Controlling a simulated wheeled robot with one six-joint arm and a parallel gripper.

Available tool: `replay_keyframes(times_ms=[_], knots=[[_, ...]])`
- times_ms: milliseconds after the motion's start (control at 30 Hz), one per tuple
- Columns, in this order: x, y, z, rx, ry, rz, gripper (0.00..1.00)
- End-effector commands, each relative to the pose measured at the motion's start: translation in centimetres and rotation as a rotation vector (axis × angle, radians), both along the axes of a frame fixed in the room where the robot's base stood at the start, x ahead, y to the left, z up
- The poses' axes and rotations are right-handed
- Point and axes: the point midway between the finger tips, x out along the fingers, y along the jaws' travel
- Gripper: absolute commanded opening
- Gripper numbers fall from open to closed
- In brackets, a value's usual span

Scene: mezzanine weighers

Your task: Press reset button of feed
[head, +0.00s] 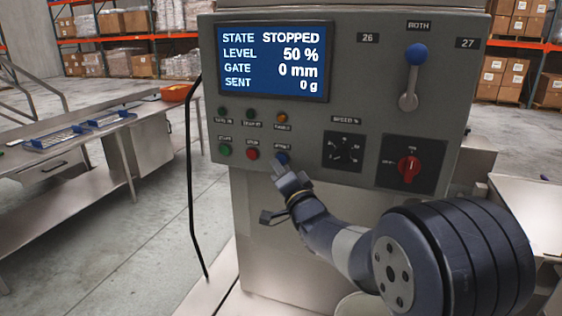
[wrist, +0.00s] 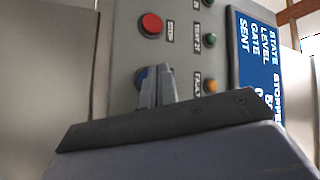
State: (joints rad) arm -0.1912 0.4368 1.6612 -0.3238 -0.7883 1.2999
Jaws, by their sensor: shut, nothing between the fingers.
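The feed control panel (head: 300,105) is a grey box with a screen (head: 273,62) reading STATE STOPPED, LEVEL 50 %, GATE 0 mm, SENT 0 g. A blue button (head: 283,156) sits at the right end of the lower button row; its label is too small to read surely. My gripper (head: 281,169) is shut and empty, its tips right at the blue button. In the wrist view the closed fingers (wrist: 158,72) partly cover the blue button (wrist: 140,77). I cannot tell whether the tips touch it.
A red button (head: 252,154) and a green button (head: 225,150) are left of the blue one. An amber lamp (head: 281,118) is above. A red rotary switch (head: 409,168) and a blue-knobbed lever (head: 416,55) are to the right. A black cable (head: 190,170) hangs at the left.

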Motion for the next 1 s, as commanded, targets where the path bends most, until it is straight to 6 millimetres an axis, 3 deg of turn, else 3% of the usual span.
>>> replay_keyframes(times_ms=[433,1000], knots=[[-3.9,1.4,-0.2,-0.001,-0.001,0.001,0.0],[-4.2,1.5,0.0,0.0,0.0,0.0,0.0]])
